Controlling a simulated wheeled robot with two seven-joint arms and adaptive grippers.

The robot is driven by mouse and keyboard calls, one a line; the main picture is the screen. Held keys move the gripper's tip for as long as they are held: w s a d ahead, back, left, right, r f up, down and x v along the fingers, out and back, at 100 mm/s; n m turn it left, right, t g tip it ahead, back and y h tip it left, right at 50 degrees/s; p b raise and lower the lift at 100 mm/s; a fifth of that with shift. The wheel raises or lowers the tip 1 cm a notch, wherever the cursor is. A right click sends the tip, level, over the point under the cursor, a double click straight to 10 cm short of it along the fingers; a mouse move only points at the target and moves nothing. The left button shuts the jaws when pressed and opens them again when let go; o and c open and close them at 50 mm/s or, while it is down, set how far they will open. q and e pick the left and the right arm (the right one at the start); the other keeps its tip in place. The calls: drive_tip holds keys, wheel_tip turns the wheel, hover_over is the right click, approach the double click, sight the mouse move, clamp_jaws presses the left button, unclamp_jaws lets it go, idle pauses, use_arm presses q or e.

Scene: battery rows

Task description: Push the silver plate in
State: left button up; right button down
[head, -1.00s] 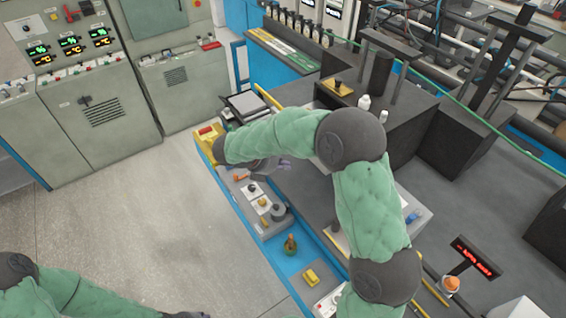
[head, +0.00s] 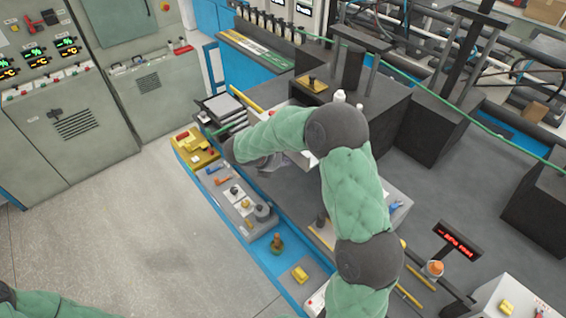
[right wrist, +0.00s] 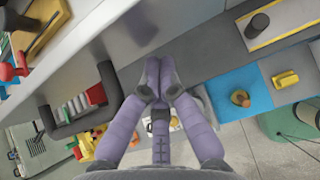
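A pale silver plate (head: 306,155) projects from the dark block and is partly hidden by my right arm in the head view. In the right wrist view a light grey plate surface (right wrist: 110,45), which looks like the same plate, spans the upper left. My right gripper (head: 296,166) is beside the plate's front edge. In the right wrist view its purple fingers (right wrist: 160,78) come together at the tips with nothing seen between them. The tips look close to the plate's edge, but I cannot tell whether they touch it. My left gripper is out of view.
A yellow tray (head: 186,160) and a blue-edged bench strip with knobs (head: 240,200) lie in front. A dark handle (right wrist: 72,125) is left of the fingers in the right wrist view. A red display (head: 458,240) stands at right. The floor at left is clear.

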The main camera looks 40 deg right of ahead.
drive_tip(key=d, duration=0.7)
drive_tip(key=w+d+p, duration=0.1)
drive_tip(key=d, duration=1.5)
drive_tip(key=shift+w+d, duration=0.15)
drive_tip(key=shift+w, duration=0.25)
drive_tip(key=shift+r, duration=0.1)
